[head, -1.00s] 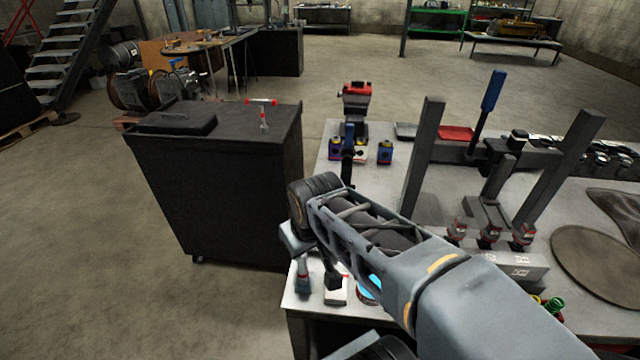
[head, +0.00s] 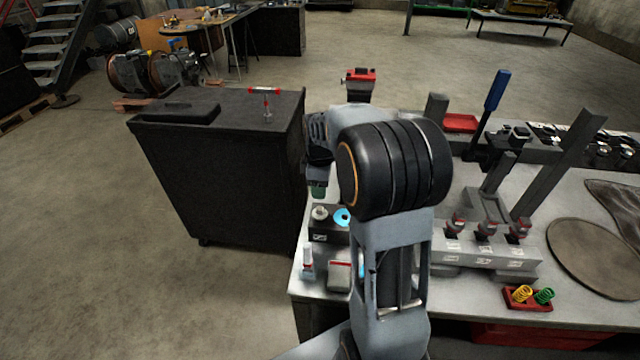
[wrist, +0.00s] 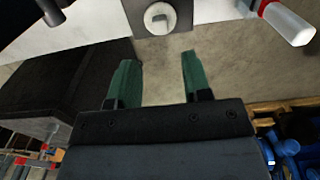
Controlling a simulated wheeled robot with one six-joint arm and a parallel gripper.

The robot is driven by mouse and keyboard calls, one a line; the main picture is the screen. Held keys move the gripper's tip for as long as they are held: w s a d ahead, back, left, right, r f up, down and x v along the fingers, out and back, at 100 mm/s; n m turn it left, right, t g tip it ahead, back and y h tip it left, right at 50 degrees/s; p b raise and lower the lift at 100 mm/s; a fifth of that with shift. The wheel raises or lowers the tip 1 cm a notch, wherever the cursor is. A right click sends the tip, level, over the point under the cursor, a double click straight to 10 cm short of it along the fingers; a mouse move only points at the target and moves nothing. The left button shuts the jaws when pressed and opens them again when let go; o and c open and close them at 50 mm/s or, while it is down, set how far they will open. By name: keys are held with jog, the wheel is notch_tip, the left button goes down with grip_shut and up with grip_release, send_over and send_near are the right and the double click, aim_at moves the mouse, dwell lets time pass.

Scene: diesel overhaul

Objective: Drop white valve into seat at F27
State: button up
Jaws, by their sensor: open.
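My gripper (head: 318,190) has green fingertips and hangs over the bench's left edge. In the wrist view its two fingers (wrist: 155,62) are apart with nothing between them. A dark block (head: 326,236) with a white label stands just below the gripper in the head view. A pale round piece (head: 319,212) sits on its top, beside a bright blue ring (head: 341,217). The pale piece also shows in the wrist view (wrist: 160,18), beyond the fingertips and apart from them. I cannot tell whether it is the white valve, and no F27 marking is readable.
A small white-topped bottle (head: 307,262) and a red-and-white box (head: 340,276) stand at the bench's front left. Three red-topped pieces stand on a grey rack (head: 485,254) at right. A red tray (head: 527,304) holds springs. A black cabinet (head: 222,180) stands left.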

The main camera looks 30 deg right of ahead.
aim_at(320, 208)
jog(key=shift+f+b, duration=2.9)
jog(key=shift+f, duration=1.25)
grip_shut()
jog(key=shift+r, duration=0.1)
jog(key=shift+r, duration=0.1)
jog(key=shift+r+p, duration=2.35)
jog(key=shift+r, duration=0.55)
